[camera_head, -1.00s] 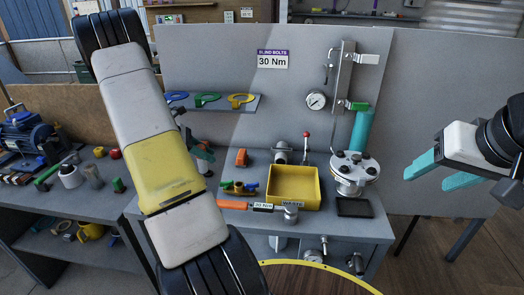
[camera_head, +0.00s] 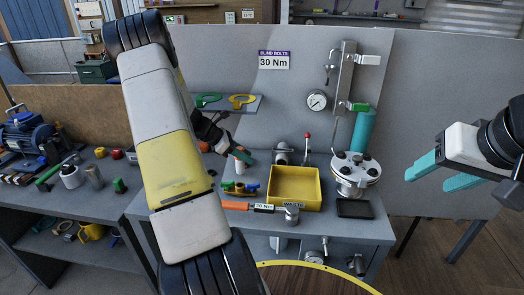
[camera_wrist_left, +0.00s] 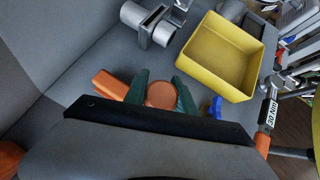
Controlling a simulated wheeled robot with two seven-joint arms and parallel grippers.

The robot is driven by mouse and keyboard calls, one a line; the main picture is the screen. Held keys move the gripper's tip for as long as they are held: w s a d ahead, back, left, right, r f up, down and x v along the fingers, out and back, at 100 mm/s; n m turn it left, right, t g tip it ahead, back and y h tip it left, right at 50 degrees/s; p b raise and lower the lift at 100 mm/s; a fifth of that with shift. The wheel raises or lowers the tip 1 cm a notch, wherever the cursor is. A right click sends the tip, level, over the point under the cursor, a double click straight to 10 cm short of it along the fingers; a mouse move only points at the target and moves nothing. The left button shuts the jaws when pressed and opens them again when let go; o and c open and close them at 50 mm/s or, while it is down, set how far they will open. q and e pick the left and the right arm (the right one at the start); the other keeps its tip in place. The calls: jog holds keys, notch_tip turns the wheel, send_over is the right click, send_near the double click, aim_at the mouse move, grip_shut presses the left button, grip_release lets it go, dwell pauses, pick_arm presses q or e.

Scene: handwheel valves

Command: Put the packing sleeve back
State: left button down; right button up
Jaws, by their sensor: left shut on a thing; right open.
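My left gripper (camera_head: 238,153) is over the bench top, left of the yellow tray, partly hidden by my own arm. In the left wrist view its teal fingers stand on either side of a round orange-brown piece (camera_wrist_left: 160,95), seen end-on, and are shut on it. This is probably the packing sleeve; its length is hidden. An orange block (camera_wrist_left: 109,85) lies just left of the fingers. My right gripper (camera_head: 450,171) is open and empty at the right, away from the bench. The flanged valve body (camera_head: 354,173) with its bolted top stands right of the tray.
The yellow waste tray (camera_head: 274,202) looks empty. An orange-handled torque wrench (camera_head: 262,208) lies along its front. Small coloured parts (camera_head: 240,188) lie left of the tray. A grey pipe fitting (camera_wrist_left: 155,22) stands behind. A dark pad (camera_head: 355,208) lies in front of the valve.

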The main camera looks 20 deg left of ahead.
pick_arm(q)
jog(key=shift+f, duration=0.6)
jog(key=shift+f, duration=0.1)
jog(key=c, duration=1)
grip_release()
jog(key=shift+c, duration=0.2)
